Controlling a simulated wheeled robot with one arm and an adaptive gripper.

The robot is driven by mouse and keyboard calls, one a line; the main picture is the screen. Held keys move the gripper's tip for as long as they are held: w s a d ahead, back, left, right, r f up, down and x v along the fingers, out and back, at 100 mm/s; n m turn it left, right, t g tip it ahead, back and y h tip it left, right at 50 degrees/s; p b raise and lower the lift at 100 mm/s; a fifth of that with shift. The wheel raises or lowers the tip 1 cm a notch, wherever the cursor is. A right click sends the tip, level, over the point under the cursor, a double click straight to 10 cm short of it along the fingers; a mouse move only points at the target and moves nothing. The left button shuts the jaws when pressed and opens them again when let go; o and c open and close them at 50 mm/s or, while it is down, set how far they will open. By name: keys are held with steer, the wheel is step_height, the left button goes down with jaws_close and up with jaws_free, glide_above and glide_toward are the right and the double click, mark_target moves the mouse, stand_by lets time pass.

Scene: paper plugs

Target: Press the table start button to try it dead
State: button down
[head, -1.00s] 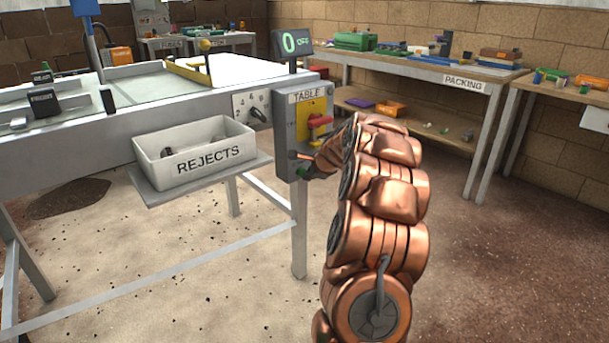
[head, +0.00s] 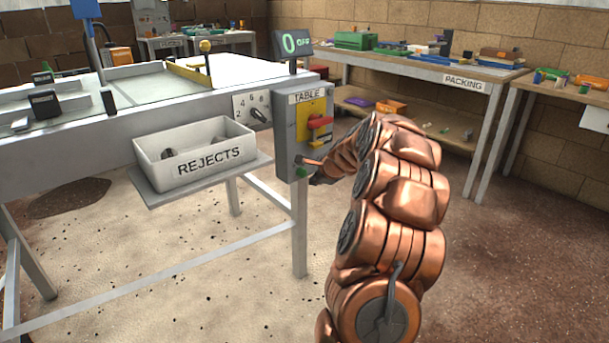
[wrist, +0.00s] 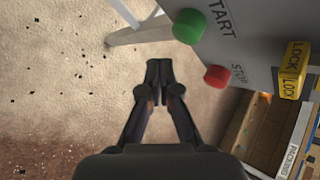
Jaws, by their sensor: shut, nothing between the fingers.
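The grey control box (head: 285,126) labelled TABLE hangs at the table's right front corner. Its green START button (wrist: 189,26) and red STOP button (wrist: 217,76) show in the wrist view. My gripper (wrist: 158,70) is shut and empty. In the wrist view its tips are below and left of START and left of STOP, apart from both. The display (head: 294,43) reads 0 OFF.
A yellow LOCK piece (wrist: 292,70) sits beside the buttons, and a red handle (head: 320,122) on a yellow plate is above. The REJECTS bin (head: 205,171) stands left of the box on a shelf. The PACKING bench (head: 420,73) is behind. The floor at front is open.

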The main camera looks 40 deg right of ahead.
steer(key=s, duration=0.3)
steer(key=shift+s, duration=0.25)
stand_by(0.8)
